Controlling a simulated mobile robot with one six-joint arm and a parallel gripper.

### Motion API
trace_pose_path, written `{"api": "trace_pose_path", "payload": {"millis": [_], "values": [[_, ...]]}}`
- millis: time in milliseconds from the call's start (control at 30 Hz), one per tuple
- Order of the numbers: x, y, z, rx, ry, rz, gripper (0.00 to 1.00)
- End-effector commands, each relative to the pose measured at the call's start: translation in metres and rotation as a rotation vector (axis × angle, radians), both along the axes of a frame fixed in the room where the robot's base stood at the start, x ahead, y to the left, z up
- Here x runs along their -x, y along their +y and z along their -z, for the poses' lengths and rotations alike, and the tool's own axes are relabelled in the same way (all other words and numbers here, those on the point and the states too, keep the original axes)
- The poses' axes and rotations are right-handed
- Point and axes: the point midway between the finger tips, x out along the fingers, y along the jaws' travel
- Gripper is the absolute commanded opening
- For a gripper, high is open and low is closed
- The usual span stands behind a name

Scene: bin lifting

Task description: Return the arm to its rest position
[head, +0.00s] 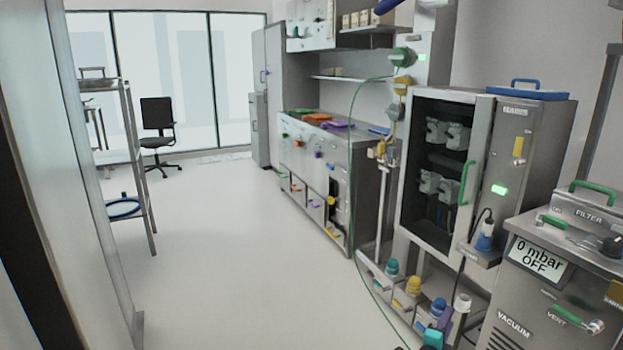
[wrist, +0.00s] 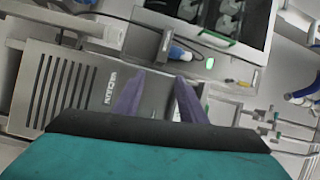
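My gripper (wrist: 158,82) shows in the wrist view as two purple fingers reaching up from a dark band and a teal body. The fingertips are apart, with nothing visible between them. Beyond them is the steel front of the vacuum unit (wrist: 75,85), with dark vent slots and lettering. In the head view, a small teal and purple shape shows at the bottom edge, right of centre; I cannot tell whether it is my gripper. The rest of my arm cannot be made out clearly.
The vacuum unit (head: 545,290) reads "0 mbar OFF" at the right. A glass-fronted cabinet (head: 438,170) stands behind it, with bins of coloured-cap bottles (head: 413,287) below. A green hose (head: 356,205) hangs to the floor. The floor (head: 230,260) at centre-left is clear.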

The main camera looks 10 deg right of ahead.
Motion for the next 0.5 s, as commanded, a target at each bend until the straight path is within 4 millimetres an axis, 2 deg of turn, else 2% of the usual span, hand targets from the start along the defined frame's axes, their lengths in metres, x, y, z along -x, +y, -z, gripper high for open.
{"api": "trace_pose_path", "payload": {"millis": [33,233,367,500], "values": [[-0.012,0.023,0.0,-0.007,0.041,-0.055,0.38],[-0.045,0.111,0.036,-0.02,0.228,-0.272,0.38],[-0.054,0.169,0.065,-0.021,0.369,-0.421,0.38],[-0.05,0.231,0.097,-0.013,0.533,-0.585,0.38]]}}
